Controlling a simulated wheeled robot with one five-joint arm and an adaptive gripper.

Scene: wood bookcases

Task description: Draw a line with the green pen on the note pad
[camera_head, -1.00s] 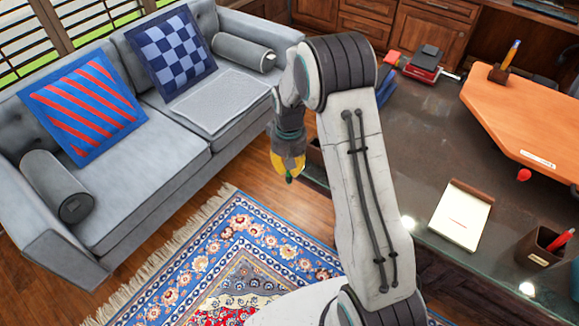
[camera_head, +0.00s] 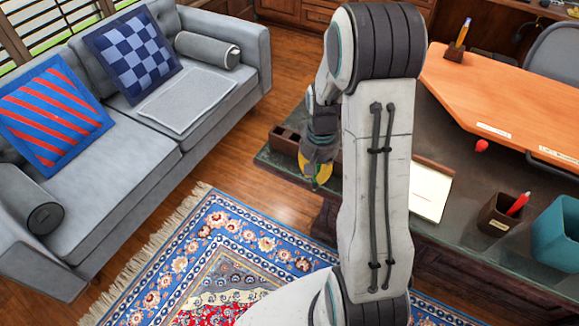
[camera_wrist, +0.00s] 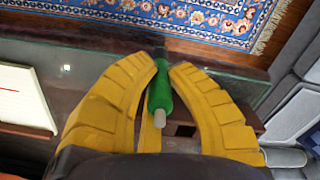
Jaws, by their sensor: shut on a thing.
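My gripper (camera_head: 316,182) has yellow fingers and points downward near the left edge of the desk in the head view. In the wrist view the yellow fingers (camera_wrist: 162,78) are shut on the green pen (camera_wrist: 160,95), with its pale end toward the camera and its dark end pointing away. The note pad (camera_head: 431,190) lies on the desk to the right of my gripper, partly hidden by my arm. In the wrist view the note pad (camera_wrist: 18,95) shows at the left edge, with a short red line on it. The pen is apart from the pad.
The desk (camera_head: 450,222) carries a dark cup (camera_head: 494,217) with a red pen, a teal bin (camera_head: 562,232), a red item (camera_head: 481,146) and a raised orange board (camera_head: 500,90). A dark tray (camera_head: 285,138) sits behind my gripper. A grey sofa (camera_head: 140,160) stands left.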

